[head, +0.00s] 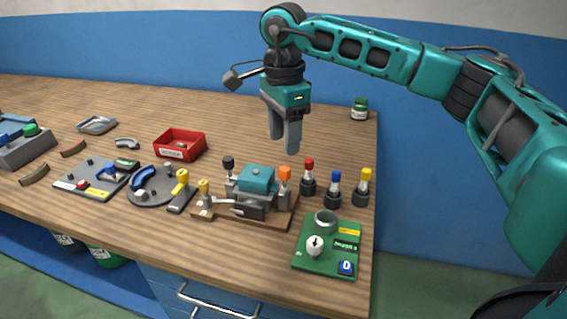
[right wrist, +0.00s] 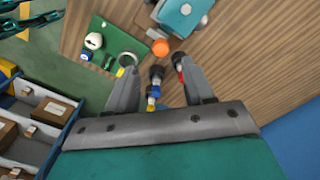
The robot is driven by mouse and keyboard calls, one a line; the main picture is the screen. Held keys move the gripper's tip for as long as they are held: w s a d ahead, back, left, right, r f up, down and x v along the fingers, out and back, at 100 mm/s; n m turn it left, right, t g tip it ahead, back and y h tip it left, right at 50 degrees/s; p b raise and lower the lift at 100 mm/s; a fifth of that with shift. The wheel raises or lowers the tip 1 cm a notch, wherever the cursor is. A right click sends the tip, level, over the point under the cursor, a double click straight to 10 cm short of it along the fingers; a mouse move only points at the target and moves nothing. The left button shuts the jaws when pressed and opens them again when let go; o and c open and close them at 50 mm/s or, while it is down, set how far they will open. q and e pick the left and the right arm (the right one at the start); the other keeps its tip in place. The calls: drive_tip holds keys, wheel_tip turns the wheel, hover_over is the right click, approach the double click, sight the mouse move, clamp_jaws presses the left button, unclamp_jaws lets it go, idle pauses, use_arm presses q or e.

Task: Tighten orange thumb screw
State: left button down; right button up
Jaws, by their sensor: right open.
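The orange thumb screw (head: 285,174) stands at the right side of a vise-like fixture (head: 256,181) with a teal block, on a wooden base. In the right wrist view the orange thumb screw (right wrist: 160,47) shows from above, beyond my fingertips, beside the teal block (right wrist: 181,13). My right gripper (head: 284,145) points down above the table, behind and above the fixture. It is open and empty, its two fingers (right wrist: 153,72) spread apart, and it does not touch the screw. My left gripper is not in view.
Red, blue and yellow-topped drivers (head: 335,190) stand right of the fixture. A green board (head: 328,262) with a metal cup lies in front. A red bin (head: 180,145) and other small fixtures are to the left. The table behind the fixture is mostly clear.

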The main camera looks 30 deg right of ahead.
sight(284, 169)
wheel_tip(284, 169, down, 7)
drive_tip(key=shift+f, duration=0.15)
drive_tip(key=shift+c, duration=0.4)
clamp_jaws()
